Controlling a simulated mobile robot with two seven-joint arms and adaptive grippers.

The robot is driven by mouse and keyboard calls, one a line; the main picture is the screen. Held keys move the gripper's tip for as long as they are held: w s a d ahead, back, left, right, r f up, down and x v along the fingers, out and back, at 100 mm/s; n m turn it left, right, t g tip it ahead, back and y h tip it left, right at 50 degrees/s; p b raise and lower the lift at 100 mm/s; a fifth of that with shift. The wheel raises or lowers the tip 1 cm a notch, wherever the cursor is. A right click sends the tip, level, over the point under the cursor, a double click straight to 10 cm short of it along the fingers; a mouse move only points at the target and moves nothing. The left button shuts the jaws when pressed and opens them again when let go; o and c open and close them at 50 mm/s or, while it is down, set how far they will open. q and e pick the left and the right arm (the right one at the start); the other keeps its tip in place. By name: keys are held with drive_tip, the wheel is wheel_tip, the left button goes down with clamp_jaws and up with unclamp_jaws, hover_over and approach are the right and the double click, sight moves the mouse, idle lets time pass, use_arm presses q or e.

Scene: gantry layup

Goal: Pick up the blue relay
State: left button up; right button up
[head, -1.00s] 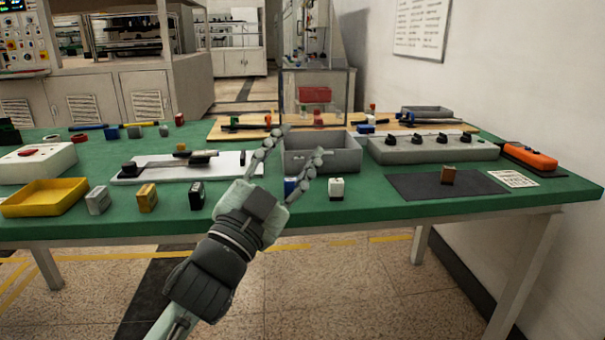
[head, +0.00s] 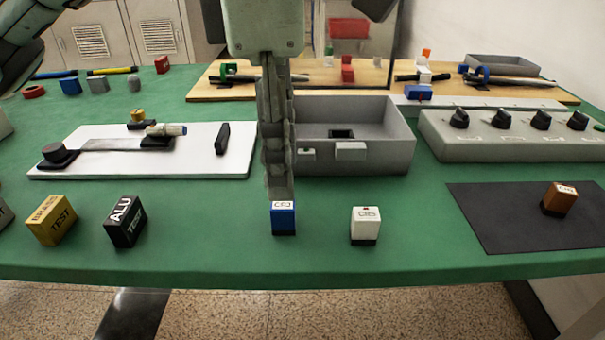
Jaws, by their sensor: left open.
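The blue relay (head: 284,219), a small upright block with a white label on top and a dark base, stands on the green table near the front edge. My left gripper (head: 279,190) points straight down from above, its fingers seen nearly edge-on, one hiding the other. It is open, with its tips at the relay's top back edge in the picture. I cannot tell whether they touch or straddle it. The relay's front and label are uncovered. My right gripper is not in view.
A white relay (head: 365,225) stands to the right, with an orange-brown one (head: 559,199) on a dark mat (head: 490,225). A black block (head: 125,222) and a yellow block (head: 51,220) stand left. A grey bin (head: 385,150) is behind. Green table between blocks is clear.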

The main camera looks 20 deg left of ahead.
sight(283, 204)
use_arm(q)
drive_tip(key=shift+w+a+y, duration=0.3)
drive_tip(key=shift+w+a, duration=0.2)
drive_tip(key=shift+w, duration=0.05)
drive_tip(key=shift+a+f, duration=0.15)
drive_tip(key=shift+f, duration=0.15)
drive_tip(key=f, duration=0.4)
drive_tip(key=d+f, duration=0.1)
drive_tip(key=f, duration=0.1)
drive_tip(key=shift+s+f, duration=0.3)
drive_tip(key=shift+f, duration=0.05)
drive_tip(key=shift+c, duration=0.6)
clamp_jaws()
